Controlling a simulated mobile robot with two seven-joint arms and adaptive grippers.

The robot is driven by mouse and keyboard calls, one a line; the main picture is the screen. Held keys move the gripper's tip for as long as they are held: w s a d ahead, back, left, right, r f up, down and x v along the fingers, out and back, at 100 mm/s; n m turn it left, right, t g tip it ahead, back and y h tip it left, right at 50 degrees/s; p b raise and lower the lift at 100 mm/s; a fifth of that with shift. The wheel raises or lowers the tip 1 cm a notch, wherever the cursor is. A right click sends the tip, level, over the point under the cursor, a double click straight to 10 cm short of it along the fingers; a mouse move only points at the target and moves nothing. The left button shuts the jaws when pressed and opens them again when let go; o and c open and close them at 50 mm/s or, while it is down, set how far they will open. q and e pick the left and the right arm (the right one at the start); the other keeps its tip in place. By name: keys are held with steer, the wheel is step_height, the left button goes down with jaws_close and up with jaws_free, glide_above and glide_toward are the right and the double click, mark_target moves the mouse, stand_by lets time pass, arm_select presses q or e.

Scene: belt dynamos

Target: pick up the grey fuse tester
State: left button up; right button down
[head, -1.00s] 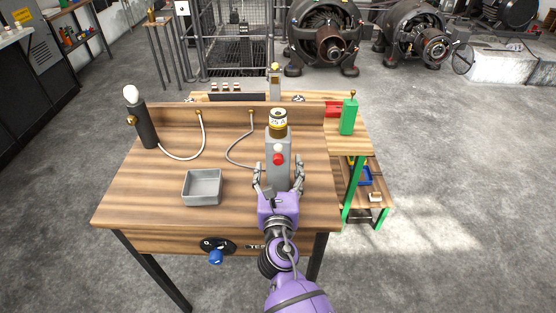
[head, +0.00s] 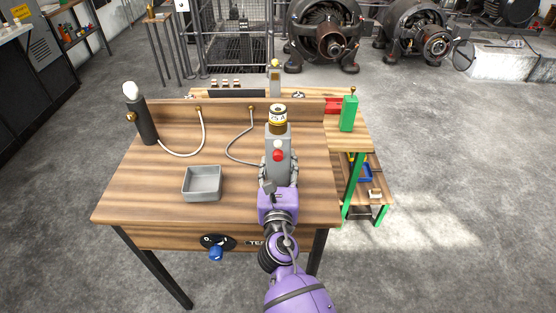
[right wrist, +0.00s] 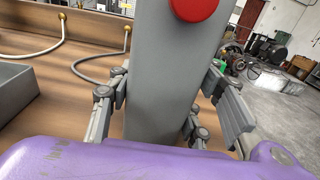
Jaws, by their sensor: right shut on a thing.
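The grey fuse tester (head: 286,138) stands upright at the right of the wooden bench (head: 165,180). It has a red button and a small white one on its front. A dark and yellowish fuse marked 25 A sits on its top. My right gripper (head: 278,170) is shut on the tester's lower body, one finger on each side. The right wrist view shows the tester's grey body (right wrist: 165,85) between the fingers. The gripper hides the tester's base, and I cannot tell whether it is clear of the bench. My left gripper is not in view.
A grey open tray (head: 202,184) is left of the tester. A black post with a white bulb (head: 130,91) stands at the bench's left edge. Cables run along the back board. A green box (head: 348,114) stands on a side table at right.

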mark_target(278, 142)
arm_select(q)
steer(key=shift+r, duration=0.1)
arm_select(e)
steer(key=shift+r, duration=0.2)
